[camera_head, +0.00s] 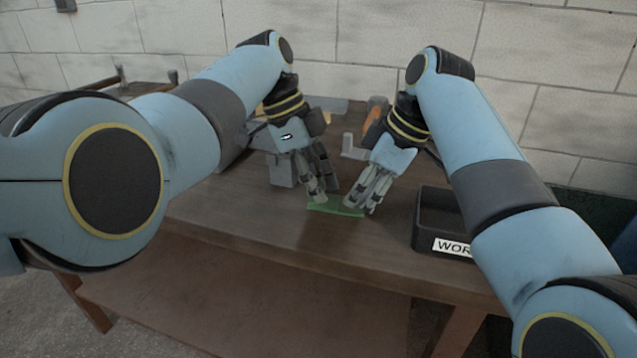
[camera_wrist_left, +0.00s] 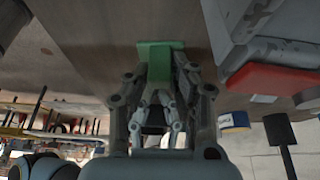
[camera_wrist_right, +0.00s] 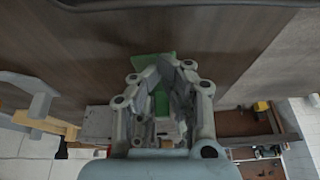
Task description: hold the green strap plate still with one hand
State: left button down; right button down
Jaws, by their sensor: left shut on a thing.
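The green strap plate (camera_head: 332,206) lies low at the bench top, near the middle of the head view. My left gripper (camera_head: 318,197) is shut on the plate's left part, and the green piece shows between its fingers in the left wrist view (camera_wrist_left: 155,62). My right gripper (camera_head: 361,204) is at the plate's right end with its fingers apart. In the right wrist view the plate (camera_wrist_right: 160,92) shows between and beyond those fingers. The fingers hide parts of the plate, and I cannot tell whether the right fingers touch it.
A dark tray (camera_head: 427,231) with a partly hidden label starting "WOR" stands to the right. A grey block-like object (camera_head: 282,172) stands left of my left gripper. An orange-handled thing (camera_head: 376,108) lies behind the grippers. The bench front (camera_head: 290,238) is clear.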

pick_arm(q)
jog(key=shift+f, duration=0.1)
pick_arm(e)
jog(key=shift+w+r, duration=0.15)
jog(key=shift+r, duration=3.35)
pick_arm(q)
jog(key=c, duration=1.1)
grip_release()
jog(key=shift+a, duration=0.1)
